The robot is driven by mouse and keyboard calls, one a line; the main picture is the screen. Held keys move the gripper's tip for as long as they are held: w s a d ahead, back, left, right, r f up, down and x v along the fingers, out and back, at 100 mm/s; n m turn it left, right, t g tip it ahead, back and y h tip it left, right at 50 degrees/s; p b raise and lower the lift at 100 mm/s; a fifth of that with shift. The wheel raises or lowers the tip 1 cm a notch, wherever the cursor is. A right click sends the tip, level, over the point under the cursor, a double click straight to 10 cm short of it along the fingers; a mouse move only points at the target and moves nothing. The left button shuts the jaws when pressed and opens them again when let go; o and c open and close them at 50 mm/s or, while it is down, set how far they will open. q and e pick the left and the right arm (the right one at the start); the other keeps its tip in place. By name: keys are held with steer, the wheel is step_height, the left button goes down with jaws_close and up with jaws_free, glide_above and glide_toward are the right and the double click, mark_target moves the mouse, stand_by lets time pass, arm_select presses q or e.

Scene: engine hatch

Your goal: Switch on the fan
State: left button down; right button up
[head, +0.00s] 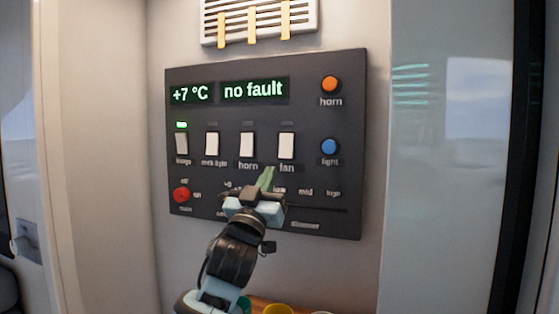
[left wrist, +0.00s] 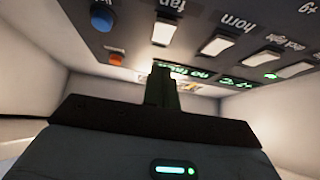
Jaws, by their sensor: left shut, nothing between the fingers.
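The dark control panel (head: 345,215) is on the wall ahead. Its white fan switch (head: 286,145) is the rightmost of the row of rockers; the small lamp above it is dark. It also shows in the left wrist view (left wrist: 163,31). My left gripper (head: 267,176) is shut and empty, its green fingertips just below and left of the fan switch, near the "fan" label. In the left wrist view the shut fingers (left wrist: 160,85) point toward the panel near the fan switch. Whether they touch the panel, I cannot tell. My right gripper is not in view.
Left of the fan switch are the horn switch (head: 247,145), deck light switch (head: 212,144) and bilge switch (head: 182,144), whose lamp is green. Orange horn (head: 330,84) and blue light (head: 329,147) buttons are at right, a red knob (head: 181,195) lower left, a vent with ribbons (head: 259,18) above.

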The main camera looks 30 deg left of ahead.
mark_target(286, 151)
arm_select(q)
steer(key=shift+w+a+r, duration=0.3)
steer(key=shift+w+r, duration=0.15)
steer(key=shift+w, duration=0.85)
steer(key=shift+w+a+r, duration=0.35)
steer(key=shift+w+r, duration=0.05)
steer(key=shift+w, duration=0.95)
steer(key=shift+w+a+r, duration=0.3)
steer(key=shift+w+r, duration=0.15)
steer(key=shift+w, duration=0.85)
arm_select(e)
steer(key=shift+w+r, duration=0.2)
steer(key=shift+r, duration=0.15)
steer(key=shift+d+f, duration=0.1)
